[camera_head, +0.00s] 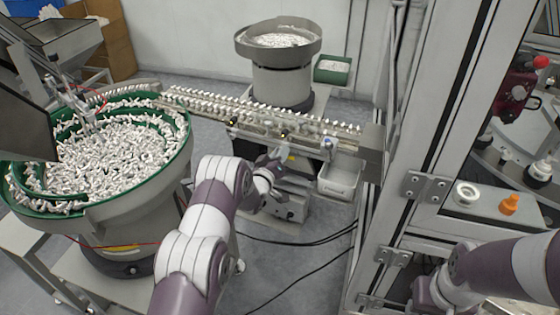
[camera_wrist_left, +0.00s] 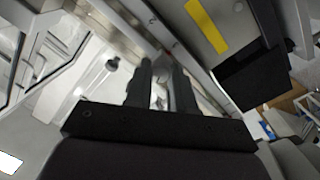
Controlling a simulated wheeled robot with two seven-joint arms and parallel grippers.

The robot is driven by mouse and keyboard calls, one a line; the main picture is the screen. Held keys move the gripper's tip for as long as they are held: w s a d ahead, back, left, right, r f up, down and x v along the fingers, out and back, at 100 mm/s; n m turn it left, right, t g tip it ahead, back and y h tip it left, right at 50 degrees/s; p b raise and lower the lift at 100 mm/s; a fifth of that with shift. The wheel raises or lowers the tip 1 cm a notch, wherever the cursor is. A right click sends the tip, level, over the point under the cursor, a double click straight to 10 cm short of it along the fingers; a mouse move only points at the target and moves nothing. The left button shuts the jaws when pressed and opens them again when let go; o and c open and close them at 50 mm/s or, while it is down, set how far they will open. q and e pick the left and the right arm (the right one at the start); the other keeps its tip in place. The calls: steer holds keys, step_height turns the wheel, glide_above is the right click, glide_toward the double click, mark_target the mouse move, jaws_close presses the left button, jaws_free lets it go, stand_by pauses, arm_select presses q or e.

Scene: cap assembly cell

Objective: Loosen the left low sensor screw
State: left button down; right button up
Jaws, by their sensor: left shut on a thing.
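My left gripper (camera_head: 274,162) is at the front side of the linear feed rail (camera_head: 250,112), under its middle. In the left wrist view its two dark fingers (camera_wrist_left: 160,85) stand close together with a narrow gap. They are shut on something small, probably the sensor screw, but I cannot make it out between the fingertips. Small dark and yellow sensor parts show on the rail's front, one above the gripper (camera_head: 283,134) and one further left (camera_head: 234,123). My right arm shows at the lower right of the head view; its gripper is not visible.
A large green-lined bowl (camera_head: 178,165) full of white parts stands left. A smaller bowl feeder (camera_head: 280,72) stands behind the rail. A frame post (camera_head: 425,130) stands further right. An orange part (camera_head: 509,204) stands on a ledge.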

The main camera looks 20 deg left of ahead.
arm_select(q)
steer(key=n+b, duration=0.4)
steer(key=n, duration=0.5)
steer(key=n+b, duration=0.5)
steer(key=n, duration=0.5)
steer(key=shift+s+f+n, duration=0.1)
steer(key=shift+f+n, duration=0.1)
steer(key=shift+n, duration=0.4)
steer(key=shift+f, duration=0.1)
steer(key=c, duration=1.3)
jaws_free()
steer(key=o, duration=0.3)
steer(key=shift+a, duration=0.1)
steer(key=shift+o, duration=0.2)
steer(key=shift+r, duration=0.2)
